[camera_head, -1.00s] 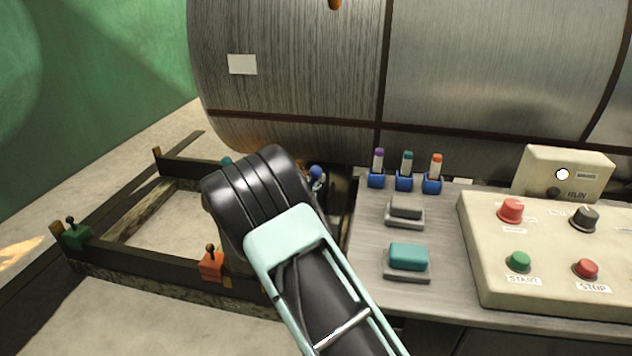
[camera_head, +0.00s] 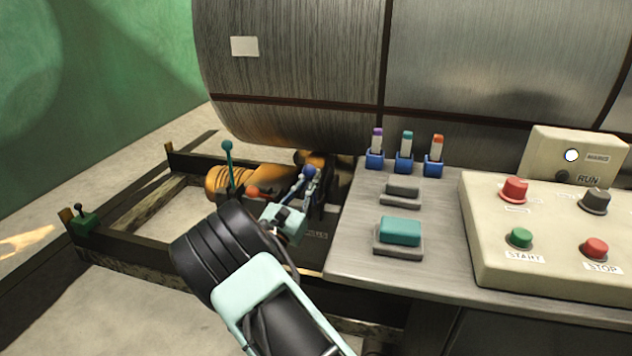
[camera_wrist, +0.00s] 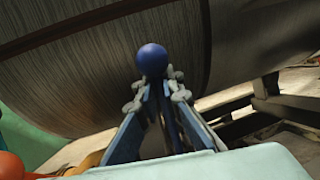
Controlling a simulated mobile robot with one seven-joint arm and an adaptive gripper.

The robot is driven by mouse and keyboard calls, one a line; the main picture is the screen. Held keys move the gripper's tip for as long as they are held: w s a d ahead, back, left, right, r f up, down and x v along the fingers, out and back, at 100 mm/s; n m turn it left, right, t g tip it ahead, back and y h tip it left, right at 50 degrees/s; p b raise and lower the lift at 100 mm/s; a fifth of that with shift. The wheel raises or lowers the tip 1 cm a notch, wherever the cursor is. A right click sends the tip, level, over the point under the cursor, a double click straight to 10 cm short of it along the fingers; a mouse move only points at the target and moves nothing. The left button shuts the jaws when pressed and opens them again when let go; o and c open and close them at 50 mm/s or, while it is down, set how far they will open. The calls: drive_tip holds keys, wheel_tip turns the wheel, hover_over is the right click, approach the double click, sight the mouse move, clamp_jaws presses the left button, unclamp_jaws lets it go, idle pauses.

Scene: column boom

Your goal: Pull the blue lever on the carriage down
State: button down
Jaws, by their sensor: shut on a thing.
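The blue lever (camera_wrist: 152,60) shows in the wrist view with its round blue knob just beyond my fingertips. My gripper (camera_wrist: 159,92) is shut on the lever's shaft below the knob, one finger on each side. In the head view the knob (camera_head: 310,172) shows at the carriage (camera_head: 317,238), beside the left edge of the grey panel, with my gripper (camera_head: 305,185) at it.
A large metal drum (camera_head: 300,70) is close behind the lever. A grey panel (camera_head: 350,262) with small switches and a control box (camera_head: 490,270) lies to the right. Dark rails (camera_head: 125,245) with a green clamp (camera_head: 85,222) run to the left.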

drive_tip(key=s+a+f+m+t+h+b, duration=0.1)
drive_tip(key=s+f+m+t+h, duration=0.1)
drive_tip(key=s+f+t+h, duration=0.1)
drive_tip(key=shift+s+f+m+t+h+b, duration=0.4)
drive_tip(key=shift+s+t+h, duration=0.15)
drive_tip(key=shift+s, duration=0.45)
drive_tip(key=shift+f+h, duration=0.1)
drive_tip(key=shift+h, duration=0.15)
drive_tip(key=c, duration=2.1)
unclamp_jaws()
drive_tip(key=v, duration=1.2)
drive_tip(key=shift+s+a, duration=0.1)
drive_tip(key=shift+s, duration=0.05)
